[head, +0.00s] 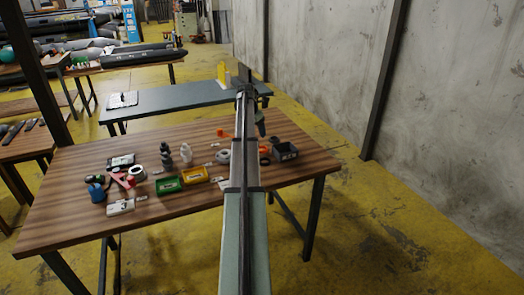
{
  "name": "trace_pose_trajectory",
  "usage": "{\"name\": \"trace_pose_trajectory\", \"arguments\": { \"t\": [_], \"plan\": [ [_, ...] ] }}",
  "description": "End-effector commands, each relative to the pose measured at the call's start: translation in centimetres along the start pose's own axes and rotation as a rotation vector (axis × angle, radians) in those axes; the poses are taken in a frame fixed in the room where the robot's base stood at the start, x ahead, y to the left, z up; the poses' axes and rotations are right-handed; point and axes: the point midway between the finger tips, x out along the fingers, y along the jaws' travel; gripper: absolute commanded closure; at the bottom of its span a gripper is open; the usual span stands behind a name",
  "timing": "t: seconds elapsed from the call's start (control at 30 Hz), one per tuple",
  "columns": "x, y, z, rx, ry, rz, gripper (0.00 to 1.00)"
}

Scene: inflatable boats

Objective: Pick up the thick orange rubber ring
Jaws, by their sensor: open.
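An orange ring-like piece (265,150) lies on the brown wooden table (75,190), just right of my arm. It is small in the picture, and my arm may hide part of it. Another orange piece (225,132) lies farther back, left of my arm; its shape is hard to make out. My gripper (261,133) hangs at the end of my arm above the back right of the table, apparently behind and above the ring-like piece. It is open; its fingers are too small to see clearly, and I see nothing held.
A dark grey open box (286,151) stands close right of the ring-like piece. A grey ring (223,156), green tray (167,185), yellow tray (194,175), white ring (137,172) and blue item (96,192) lie to the left. A dark table (180,97) stands behind.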

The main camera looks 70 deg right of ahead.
Motion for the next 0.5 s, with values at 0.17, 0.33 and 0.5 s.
{"name": "trace_pose_trajectory", "arguments": {
  "t": [0.17, 0.33, 0.5],
  "plan": [
    [3.3, 0.1, 0.0, 0.0, 0.002, -0.001, 0.33],
    [5.4, 0.1, 0.0, 0.001, 0.001, 0.0, 0.33],
    [6.2, 0.1, 0.0, 0.001, 0.0, 0.001, 0.33]
  ]
}}
